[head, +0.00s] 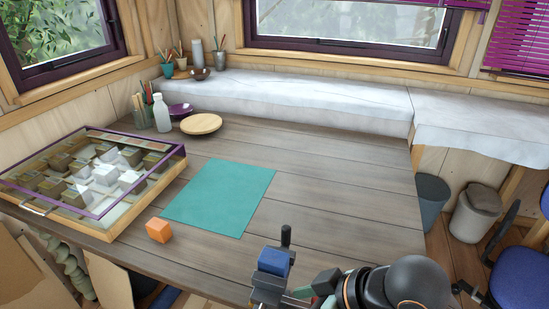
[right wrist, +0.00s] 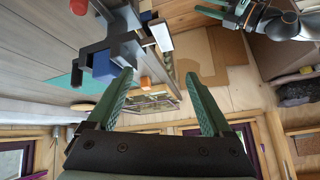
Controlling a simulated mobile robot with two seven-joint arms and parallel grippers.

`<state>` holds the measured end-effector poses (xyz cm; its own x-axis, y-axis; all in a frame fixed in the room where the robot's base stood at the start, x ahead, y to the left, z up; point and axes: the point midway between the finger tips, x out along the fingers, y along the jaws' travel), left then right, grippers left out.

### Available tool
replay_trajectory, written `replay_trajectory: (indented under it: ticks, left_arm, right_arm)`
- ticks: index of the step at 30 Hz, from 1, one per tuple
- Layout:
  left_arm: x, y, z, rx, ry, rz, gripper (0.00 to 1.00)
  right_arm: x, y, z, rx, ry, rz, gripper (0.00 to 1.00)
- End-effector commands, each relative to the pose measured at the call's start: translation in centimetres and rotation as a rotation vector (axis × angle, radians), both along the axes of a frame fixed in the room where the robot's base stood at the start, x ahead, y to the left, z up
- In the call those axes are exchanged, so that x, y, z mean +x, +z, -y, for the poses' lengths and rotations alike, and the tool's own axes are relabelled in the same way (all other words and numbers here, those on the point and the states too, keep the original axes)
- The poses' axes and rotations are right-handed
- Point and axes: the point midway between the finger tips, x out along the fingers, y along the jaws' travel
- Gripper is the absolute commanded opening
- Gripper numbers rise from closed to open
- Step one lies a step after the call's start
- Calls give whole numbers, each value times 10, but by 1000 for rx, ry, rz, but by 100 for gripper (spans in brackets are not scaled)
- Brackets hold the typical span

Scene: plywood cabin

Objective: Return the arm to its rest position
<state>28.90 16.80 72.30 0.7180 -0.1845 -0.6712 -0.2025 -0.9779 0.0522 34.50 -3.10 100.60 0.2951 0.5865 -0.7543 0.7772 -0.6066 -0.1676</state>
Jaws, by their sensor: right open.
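My right gripper (right wrist: 165,105) is open and empty, its two green fingers apart in the right wrist view. In the head view its arm comes in at the bottom right, and the gripper (head: 312,287) is close to the right of a blue block (head: 273,262). The blue block sits in a dark vise-like fixture (head: 266,291) at the table's front edge; both also show in the right wrist view, the block (right wrist: 104,66) clear of my fingers. My left gripper (right wrist: 222,14) shows small at the top right of the right wrist view; its jaw opening is unclear.
An orange block (head: 158,231) and teal mat (head: 218,197) lie on the table (head: 330,200). A glass-lidded case (head: 165,180) of blocks is at left. A wooden plate (head: 201,124) and bottle (head: 162,113) stand behind. Bins and a blue chair (head: 520,275) are right.

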Motion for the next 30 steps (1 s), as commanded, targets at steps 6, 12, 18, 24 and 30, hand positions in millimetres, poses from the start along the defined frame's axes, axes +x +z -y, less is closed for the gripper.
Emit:
replay_trajectory:
  ticks: [6, 12, 18, 24, 30]
  left_arm:
    - [-1, -1, 0, 0, 1, -3, 50]
    - [-2, -1, 0, 0, 0, -4, 50]
    - [-2, -1, 0, 0, 0, -5, 50]
    - [-2, 0, 0, 0, 0, -5, 50]
    - [-3, 3, 0, 0, 0, -6, 50]
  right_arm:
    - [-5, -58, 40, -7, -258, -69, 84]
    - [-31, -115, 96, -118, -482, -140, 84]
    - [-75, -157, 152, -278, -639, -208, 84]
    - [-92, -186, 179, -354, -705, -201, 84]
    - [-70, -219, 165, -262, -704, -90, 84]
